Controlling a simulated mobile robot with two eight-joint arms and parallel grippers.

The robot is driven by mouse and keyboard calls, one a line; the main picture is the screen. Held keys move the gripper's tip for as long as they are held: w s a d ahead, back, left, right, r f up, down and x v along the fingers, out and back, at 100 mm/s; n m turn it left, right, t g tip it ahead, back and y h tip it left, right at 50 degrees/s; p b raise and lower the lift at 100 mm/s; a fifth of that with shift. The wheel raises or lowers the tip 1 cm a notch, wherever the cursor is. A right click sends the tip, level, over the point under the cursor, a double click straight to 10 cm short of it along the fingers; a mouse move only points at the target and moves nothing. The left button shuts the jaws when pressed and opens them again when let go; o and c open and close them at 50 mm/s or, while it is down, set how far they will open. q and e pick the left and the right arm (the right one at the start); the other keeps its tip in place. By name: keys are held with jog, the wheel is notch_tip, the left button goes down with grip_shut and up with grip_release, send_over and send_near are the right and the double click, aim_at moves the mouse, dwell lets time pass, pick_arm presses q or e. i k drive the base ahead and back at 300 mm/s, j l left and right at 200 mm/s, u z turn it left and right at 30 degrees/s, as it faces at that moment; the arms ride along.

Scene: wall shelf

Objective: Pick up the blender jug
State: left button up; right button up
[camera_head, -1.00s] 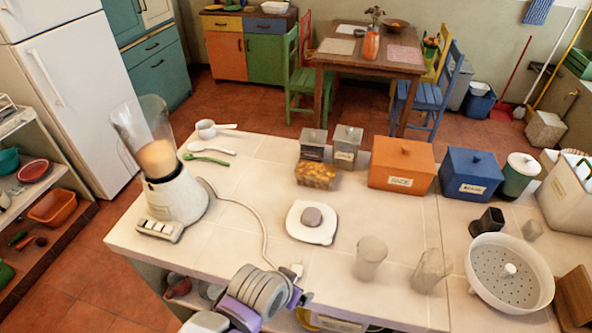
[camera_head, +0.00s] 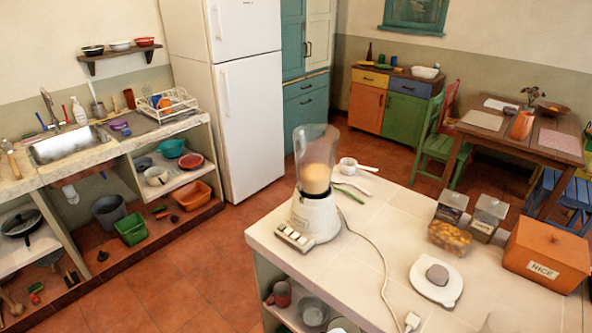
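The blender jug (camera_head: 312,145) is clear, with a pale orange content in its lower part. It stands upright on the white blender base (camera_head: 315,218), near the left corner of the tiled counter. The base has a row of buttons at its front and a cord running right across the counter. Neither of my grippers shows in the head view now, so nothing of mine is seen near the jug.
Red floor (camera_head: 190,285) lies open between the counter and the sink unit (camera_head: 80,148).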

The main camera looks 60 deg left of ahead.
aim_at(316, 146)
jog(key=k+u, duration=0.3)
jog(key=k+j+u, duration=0.25)
jog(key=k, duration=0.25)
jog(key=i+u, duration=0.1)
jog(key=u, duration=0.4)
jog(key=i+u, duration=0.1)
jog(key=u, duration=0.35)
jog(key=l+u, duration=0.1)
jog(key=u, duration=0.4)
jog(key=i+l, duration=0.25)
jog(key=l, duration=0.15)
jog(key=i+l, duration=0.2)
jog(key=l, duration=0.15)
jog(key=i+l, duration=0.25)
jog(key=l, duration=0.15)
jog(key=i+j, duration=0.1)
jog(key=z, duration=0.85)
jog(key=j+z, duration=0.1)
jog(key=z, duration=1.2)
jog(key=k+z, duration=0.1)
jog(key=z, duration=0.35)
jog(key=i+l+z, duration=0.15)
jog(key=k, duration=0.15)
